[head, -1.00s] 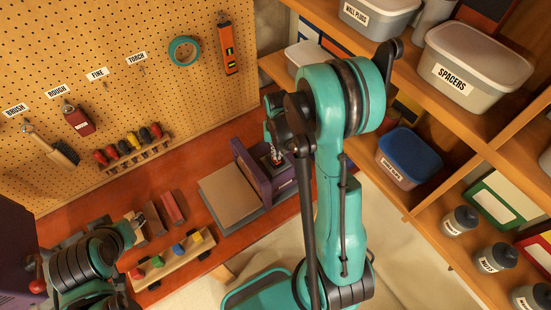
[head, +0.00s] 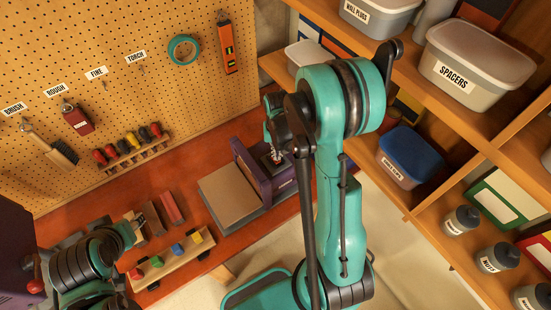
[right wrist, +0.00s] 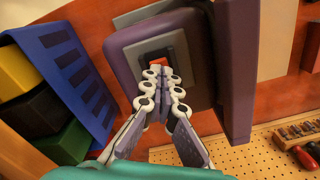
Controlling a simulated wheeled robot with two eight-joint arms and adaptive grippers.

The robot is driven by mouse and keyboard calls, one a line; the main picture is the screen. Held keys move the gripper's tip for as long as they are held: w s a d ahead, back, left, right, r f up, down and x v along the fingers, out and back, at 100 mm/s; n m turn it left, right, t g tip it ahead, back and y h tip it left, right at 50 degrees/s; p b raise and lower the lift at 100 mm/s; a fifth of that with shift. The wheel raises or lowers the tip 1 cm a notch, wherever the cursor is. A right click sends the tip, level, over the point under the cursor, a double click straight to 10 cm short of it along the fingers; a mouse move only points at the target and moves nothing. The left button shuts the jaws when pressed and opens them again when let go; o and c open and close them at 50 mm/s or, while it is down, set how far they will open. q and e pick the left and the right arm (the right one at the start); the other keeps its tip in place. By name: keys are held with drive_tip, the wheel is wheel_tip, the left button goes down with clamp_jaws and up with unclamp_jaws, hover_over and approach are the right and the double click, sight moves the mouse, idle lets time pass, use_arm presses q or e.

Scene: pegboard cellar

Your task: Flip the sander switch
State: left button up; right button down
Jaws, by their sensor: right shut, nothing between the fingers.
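The sander (head: 247,168) is a purple machine with a grey-brown flat plate, standing on the red bench in the head view. In the right wrist view its purple housing (right wrist: 125,55) carries a grey panel with a small red-orange switch (right wrist: 163,57) in a dark frame. My right gripper (right wrist: 162,76) is shut and empty, its tips right at the switch and covering its lower part. I cannot tell whether they touch it or which way it is set. In the head view the right gripper (head: 275,158) is over the sander's panel. My left arm is at lower left; its fingers are not clear.
A wooden rack with coloured blocks (head: 172,262) lies on the bench left of the sander. Shelves with a blue-lidded bin (head: 409,155) and a spacers bin (head: 475,70) stand close on the right. The pegboard (head: 110,60) rises behind the bench.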

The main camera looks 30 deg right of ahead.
drive_tip(key=shift+f+b, duration=0.95)
drive_tip(key=shift+f, duration=0.05)
idle(0.3)
drive_tip(key=shift+r, duration=0.1)
drive_tip(key=shift+r+p, duration=2.15)
drive_tip(key=shift+r, duration=1.35)
